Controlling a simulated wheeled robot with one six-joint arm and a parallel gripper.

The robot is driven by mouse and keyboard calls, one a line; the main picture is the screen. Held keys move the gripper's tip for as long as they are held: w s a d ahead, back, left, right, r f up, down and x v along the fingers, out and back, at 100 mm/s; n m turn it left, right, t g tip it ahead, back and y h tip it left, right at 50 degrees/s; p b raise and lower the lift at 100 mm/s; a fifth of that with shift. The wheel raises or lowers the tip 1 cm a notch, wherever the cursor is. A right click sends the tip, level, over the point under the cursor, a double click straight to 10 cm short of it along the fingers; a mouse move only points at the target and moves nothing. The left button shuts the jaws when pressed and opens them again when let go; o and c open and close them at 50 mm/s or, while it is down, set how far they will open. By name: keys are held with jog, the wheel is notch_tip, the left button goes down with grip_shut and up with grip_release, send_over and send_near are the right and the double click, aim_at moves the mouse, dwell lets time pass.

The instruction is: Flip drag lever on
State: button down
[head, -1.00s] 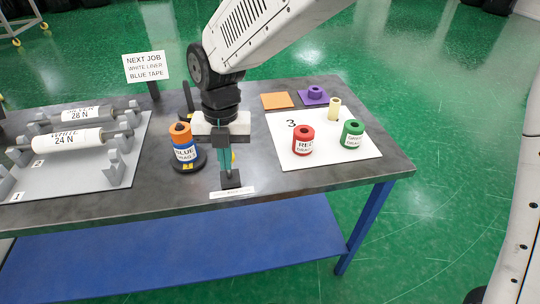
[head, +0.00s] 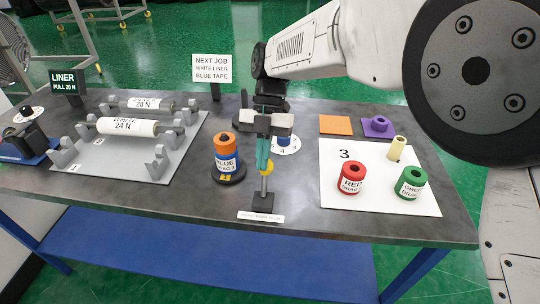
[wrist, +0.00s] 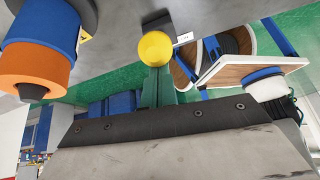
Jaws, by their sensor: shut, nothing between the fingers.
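The lever has a yellow knob (head: 268,168) on a metal stem that rises from a small black base (head: 263,203) near the table's front edge. The stem looks close to upright; its exact tilt is hard to tell. A small white label (head: 261,217) lies in front of the base, too small to read surely. My gripper (head: 263,162) is shut and empty, pointing down, its teal fingers right at the knob and partly covering it. In the wrist view the yellow knob (wrist: 155,48) sits just beyond the fingertips (wrist: 157,80); whether they touch cannot be told.
A blue tape roll with an orange top (head: 226,150) stands on a black base close left of my gripper. A numbered white dial (head: 288,150) is behind it. The mat marked 3 (head: 335,195) holds red and green rolls. The roller rack (head: 95,170) is at left.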

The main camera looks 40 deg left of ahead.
jog(key=shift+w+a+f, duration=0.15)
jog(key=shift+w+a, duration=0.05)
jog(key=shift+w, duration=0.55)
jog(key=shift+d, duration=0.1)
jog(key=s+r, duration=0.1)
jog(key=s+d+r, duration=0.1)
jog(key=s, duration=0.1)
jog(key=shift+r, duration=0.35)
jog(key=w+a+r, duration=0.4)
jog(key=w, duration=0.3)
jog(key=shift+r, duration=0.3)
